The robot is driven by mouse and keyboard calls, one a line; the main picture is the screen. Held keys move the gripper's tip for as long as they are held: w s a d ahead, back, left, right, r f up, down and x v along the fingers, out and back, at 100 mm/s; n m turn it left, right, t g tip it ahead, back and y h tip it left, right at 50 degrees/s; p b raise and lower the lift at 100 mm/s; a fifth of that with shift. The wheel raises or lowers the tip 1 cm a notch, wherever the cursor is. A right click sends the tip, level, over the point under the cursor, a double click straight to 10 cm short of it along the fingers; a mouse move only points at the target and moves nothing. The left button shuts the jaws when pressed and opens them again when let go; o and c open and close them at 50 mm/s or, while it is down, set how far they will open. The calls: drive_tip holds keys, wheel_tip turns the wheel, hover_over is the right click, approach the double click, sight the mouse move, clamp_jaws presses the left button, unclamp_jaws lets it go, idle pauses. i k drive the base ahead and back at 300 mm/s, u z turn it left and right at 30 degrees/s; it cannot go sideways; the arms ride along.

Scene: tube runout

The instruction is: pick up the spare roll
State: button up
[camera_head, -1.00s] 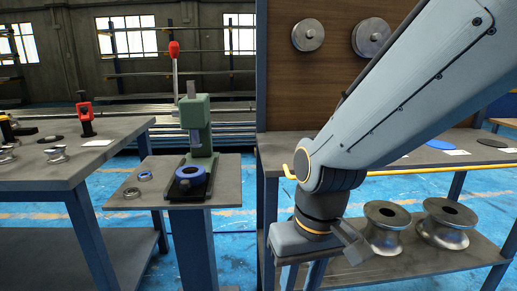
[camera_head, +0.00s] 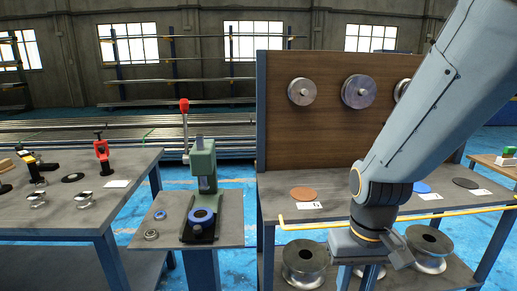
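No roll is marked as the spare one, so I cannot tell which it is. Several metal spool-shaped rolls stand on the lower shelf of the right-hand rack: a left roll (camera_head: 304,264), a middle roll (camera_head: 369,273) mostly hidden behind my gripper, and a right roll (camera_head: 430,247). Smaller metal rolls (camera_head: 82,198) stand on the left bench. My gripper (camera_head: 372,262) points down in front of the rack and overlaps the middle roll in the picture. Its fingertips are not clear, and I see nothing held in it.
The rack's upper shelf (camera_head: 345,206) bears an orange disc (camera_head: 304,194), a blue disc (camera_head: 421,188) and a dark disc (camera_head: 466,183). Metal wheels (camera_head: 302,91) hang on the brown board. A green press (camera_head: 203,175) stands on a small table (camera_head: 233,233) between bench and rack.

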sight(38, 199)
drive_tip(key=u, duration=2.25)
drive_tip(key=k, duration=1.05)
drive_tip(key=u, duration=1)
drive_tip(key=i, duration=2.05)
drive_tip(key=z, duration=0.3)
drive_tip(key=i, duration=1.4)
drive_tip(key=z, duration=0.6)
